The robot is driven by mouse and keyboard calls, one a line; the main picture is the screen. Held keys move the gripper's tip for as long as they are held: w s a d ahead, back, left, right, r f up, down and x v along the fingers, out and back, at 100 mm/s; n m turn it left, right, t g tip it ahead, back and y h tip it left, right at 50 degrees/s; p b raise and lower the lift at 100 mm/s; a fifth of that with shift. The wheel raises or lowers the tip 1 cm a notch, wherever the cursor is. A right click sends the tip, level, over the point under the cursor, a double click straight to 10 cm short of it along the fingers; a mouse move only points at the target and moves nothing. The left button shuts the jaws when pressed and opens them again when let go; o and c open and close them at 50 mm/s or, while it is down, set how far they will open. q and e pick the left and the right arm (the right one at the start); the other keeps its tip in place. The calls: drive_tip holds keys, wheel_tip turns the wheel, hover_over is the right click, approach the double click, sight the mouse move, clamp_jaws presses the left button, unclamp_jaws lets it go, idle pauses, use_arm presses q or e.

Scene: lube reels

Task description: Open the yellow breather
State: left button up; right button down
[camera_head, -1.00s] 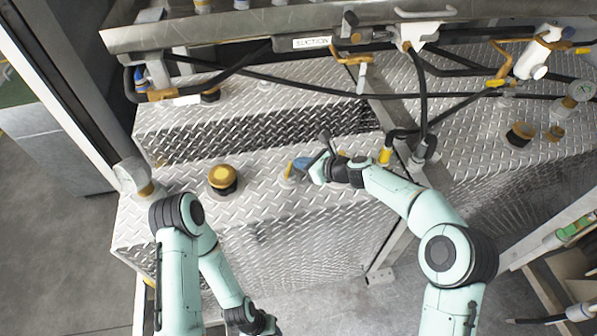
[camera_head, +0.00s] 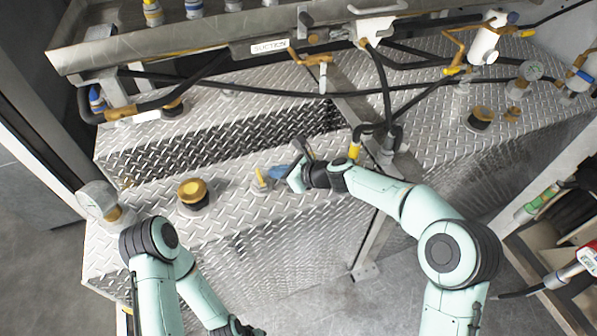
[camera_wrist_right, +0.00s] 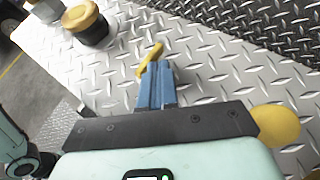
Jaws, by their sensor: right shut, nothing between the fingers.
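A round yellow cap on a black neck (camera_head: 193,192) stands upright on the diamond-plate tank top; it also shows in the wrist view (camera_wrist_right: 85,22). A smaller yellow piece (camera_head: 260,178) stands to its right; in the wrist view it is a narrow, tilted yellow flap (camera_wrist_right: 151,58). I cannot tell which is the breather. My right gripper (camera_head: 277,172) has its blue fingers shut and empty beside the small piece; their tips (camera_wrist_right: 156,66) are at the flap, contact unclear. My left gripper (camera_head: 245,327) is at the bottom edge, its fingers unclear.
A gauge (camera_head: 98,200) stands at the tank's left corner. A partly hidden yellow disc (camera_wrist_right: 277,125) lies beside my right gripper. A yellow fitting (camera_head: 355,150) and hoses are behind my right arm. Pipes and a metal shelf (camera_head: 150,55) run along the back.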

drive_tip(key=v, duration=0.9)
drive_tip(key=shift+d, duration=0.3)
drive_tip(key=shift+w, duration=0.1)
